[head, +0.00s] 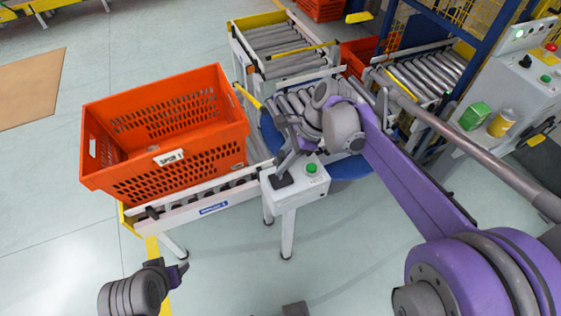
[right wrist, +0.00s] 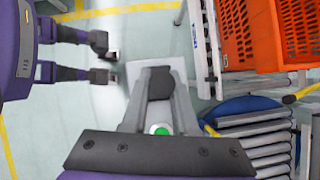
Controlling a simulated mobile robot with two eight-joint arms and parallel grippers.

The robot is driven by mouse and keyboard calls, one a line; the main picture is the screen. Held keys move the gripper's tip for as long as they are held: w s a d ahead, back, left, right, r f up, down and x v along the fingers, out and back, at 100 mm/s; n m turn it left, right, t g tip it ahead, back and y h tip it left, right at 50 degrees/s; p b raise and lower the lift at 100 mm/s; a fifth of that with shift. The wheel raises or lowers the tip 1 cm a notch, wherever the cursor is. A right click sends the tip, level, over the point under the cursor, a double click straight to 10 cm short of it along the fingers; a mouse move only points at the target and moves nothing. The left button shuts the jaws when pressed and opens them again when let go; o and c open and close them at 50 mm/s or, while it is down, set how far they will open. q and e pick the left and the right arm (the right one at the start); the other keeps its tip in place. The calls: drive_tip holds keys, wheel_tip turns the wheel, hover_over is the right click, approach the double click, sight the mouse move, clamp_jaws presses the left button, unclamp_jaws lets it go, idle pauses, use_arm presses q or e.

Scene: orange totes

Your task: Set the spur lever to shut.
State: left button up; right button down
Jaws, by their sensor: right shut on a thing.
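The white control post (head: 296,186) has a green button (head: 311,168) on top and stands at the front right of the tote conveyor. My right gripper (head: 286,170) is over its left part, pointing down. In the right wrist view its two fingers (right wrist: 159,75) close around a dark grey piece, which seems to be the spur lever (right wrist: 160,85). The green button (right wrist: 159,129) shows just behind it. The gripper hides most of the lever in the head view, so I cannot tell its setting. My left gripper (head: 180,270) is empty, its fingers apart in the right wrist view (right wrist: 105,59).
An orange tote (head: 190,165) labelled SPUR 1 sits on the roller conveyor (head: 200,204) left of the post. A blue round turntable (head: 268,132) with rollers and a yellow bar (head: 250,97) lie behind. Another conveyor and a control cabinet (head: 515,90) stand right.

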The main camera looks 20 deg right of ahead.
drive_tip(key=c, duration=0.7)
unclamp_jaws()
drive_tip(key=v, duration=1)
drive_tip(key=shift+d+r+p, duration=0.15)
drive_tip(key=shift+r+p, duration=0.2)
drive_tip(key=s+f+n+t+h+p, duration=0.1)
drive_tip(key=s+f+n+h, duration=0.1)
drive_tip(key=s+n, duration=0.3)
drive_tip(key=s+f+n+t+h+p, duration=0.1)
drive_tip(key=s+f+n+t+h, duration=0.1)
drive_tip(key=s+f+n, duration=0.3)
drive_tip(key=s+a+f+n+t+h+p, duration=0.1)
drive_tip(key=s+f+n, duration=0.3)
drive_tip(key=n, duration=0.4)
drive_tip(key=shift+s+f+n+t+h, duration=0.1)
drive_tip(key=shift+s+n+t+h, duration=0.35)
drive_tip(key=shift+s, duration=0.4)
